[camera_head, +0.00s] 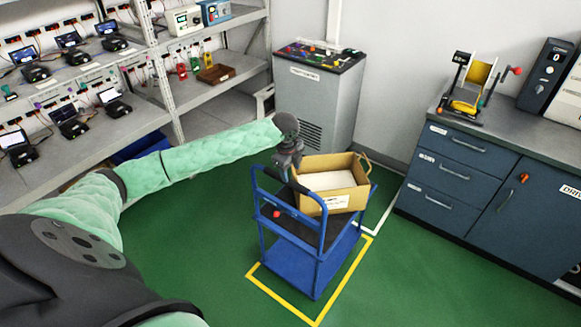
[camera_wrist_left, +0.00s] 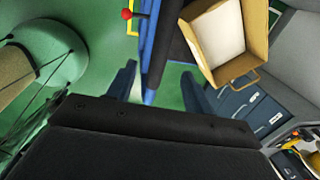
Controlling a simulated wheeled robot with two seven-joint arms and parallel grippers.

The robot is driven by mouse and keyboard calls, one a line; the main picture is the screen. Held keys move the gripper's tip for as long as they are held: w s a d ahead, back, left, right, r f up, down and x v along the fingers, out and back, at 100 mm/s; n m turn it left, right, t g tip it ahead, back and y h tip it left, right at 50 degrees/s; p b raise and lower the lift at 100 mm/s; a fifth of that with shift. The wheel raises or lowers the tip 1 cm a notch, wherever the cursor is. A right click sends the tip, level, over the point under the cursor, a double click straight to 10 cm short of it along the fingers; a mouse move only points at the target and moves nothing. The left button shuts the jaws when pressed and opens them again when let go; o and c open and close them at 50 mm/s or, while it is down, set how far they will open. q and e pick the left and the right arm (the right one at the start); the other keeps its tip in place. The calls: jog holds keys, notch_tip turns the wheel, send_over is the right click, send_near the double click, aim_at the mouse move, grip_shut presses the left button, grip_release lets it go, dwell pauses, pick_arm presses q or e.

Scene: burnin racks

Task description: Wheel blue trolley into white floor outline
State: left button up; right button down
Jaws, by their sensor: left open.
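The blue trolley (camera_head: 291,263) stands on the green floor within a yellow floor outline (camera_head: 346,279). A tan box (camera_head: 338,199) with white contents sits on its top, and a small red knob shows at its near side. Part of a white floor outline (camera_head: 386,214) shows behind and right of the trolley, mostly hidden by it. My left gripper (camera_head: 291,178) is open at the trolley's push handle. My right gripper is out of view.
A grey cabinet (camera_head: 313,102) with a coloured panel stands behind the trolley. Dark blue drawers (camera_head: 452,172) line the right. Racks of devices (camera_head: 88,75) stand at left. Green floor (camera_head: 420,275) is clear in the front right.

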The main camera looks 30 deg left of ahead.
aim_at(292, 181)
pick_arm(q)
jog(key=f+p, duration=0.1)
jog(key=f, duration=0.2)
jog(key=f+p, duration=0.1)
jog(key=f, duration=0.1)
jog(key=shift+w+f+p, duration=0.15)
jog(key=shift+w+p, duration=0.2)
jog(key=shift+w, duration=0.05)
jog(key=shift+w+a+f, duration=0.1)
jog(key=shift+f, duration=0.7)
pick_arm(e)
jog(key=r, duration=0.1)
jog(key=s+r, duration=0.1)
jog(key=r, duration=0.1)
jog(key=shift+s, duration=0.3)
pick_arm(q)
jog(key=c, duration=1.1)
jog(key=shift+o, duration=0.2)
jog(key=shift+r, duration=0.1)
jog(key=shift+w, duration=0.1)
